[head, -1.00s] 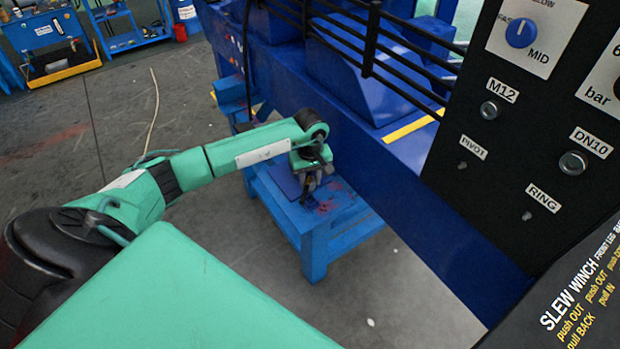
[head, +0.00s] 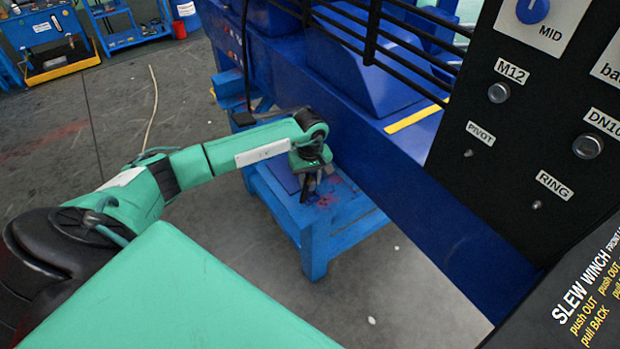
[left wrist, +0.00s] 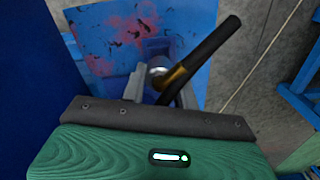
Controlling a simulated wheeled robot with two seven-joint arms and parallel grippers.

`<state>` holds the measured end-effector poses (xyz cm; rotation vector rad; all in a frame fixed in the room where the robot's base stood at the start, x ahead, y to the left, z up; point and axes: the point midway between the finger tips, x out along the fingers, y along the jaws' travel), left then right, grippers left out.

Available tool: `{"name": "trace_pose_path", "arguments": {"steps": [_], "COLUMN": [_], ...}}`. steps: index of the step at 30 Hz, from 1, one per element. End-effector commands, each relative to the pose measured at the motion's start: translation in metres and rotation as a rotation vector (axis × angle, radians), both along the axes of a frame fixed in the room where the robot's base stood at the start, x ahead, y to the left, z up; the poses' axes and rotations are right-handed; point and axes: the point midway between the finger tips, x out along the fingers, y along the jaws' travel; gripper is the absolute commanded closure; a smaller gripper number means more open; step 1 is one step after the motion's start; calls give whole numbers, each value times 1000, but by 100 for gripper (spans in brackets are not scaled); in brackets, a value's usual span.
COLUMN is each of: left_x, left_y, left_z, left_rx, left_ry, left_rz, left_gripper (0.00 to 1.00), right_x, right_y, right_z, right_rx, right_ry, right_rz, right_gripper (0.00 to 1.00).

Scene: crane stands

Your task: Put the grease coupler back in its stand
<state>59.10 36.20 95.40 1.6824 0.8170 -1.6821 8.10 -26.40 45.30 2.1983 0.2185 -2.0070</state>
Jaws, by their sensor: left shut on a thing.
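My left gripper (head: 309,190) points down over a small blue stand table (head: 314,258) and is shut on the grease coupler. In the left wrist view the grease coupler (left wrist: 176,76) has a silver tip, a brass collar and a black hose end slanting up to the right. It lies tilted between the fingers of my left gripper (left wrist: 160,92). The blue table top, with red and dark stains, shows behind it. I cannot tell whether the tip touches the stand. In the head view the coupler is small and mostly hidden by the gripper. My right gripper is out of view.
A large blue crane body (head: 400,200) stands close to the right of the gripper. A black control panel (head: 530,130) with knobs fills the right side. A pale hose or cable (head: 152,110) lies on the grey floor. Blue carts (head: 55,45) stand far left.

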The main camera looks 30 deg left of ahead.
Motion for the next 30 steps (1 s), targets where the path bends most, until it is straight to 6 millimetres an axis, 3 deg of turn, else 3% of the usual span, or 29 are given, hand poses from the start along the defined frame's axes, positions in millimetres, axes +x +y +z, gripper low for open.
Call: {"name": "trace_pose_path", "arguments": {"steps": [18,19,22,23,30], "left_x": [0,0,0,0,0], "left_y": [0,0,0,0,0], "left_z": [-25,-25,-23,-23,-24], "left_rx": [0,0,-1,-1,0], "left_ry": [-1,-1,-1,-1,0], "left_rz": [0,0,0,0,0], "left_gripper": [99,68,48,45,45], "right_x": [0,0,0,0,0], "right_y": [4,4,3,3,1], "right_z": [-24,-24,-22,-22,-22], "right_rx": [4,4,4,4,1], "right_ry": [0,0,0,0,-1], "right_rz": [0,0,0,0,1], "right_gripper": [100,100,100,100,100]}}
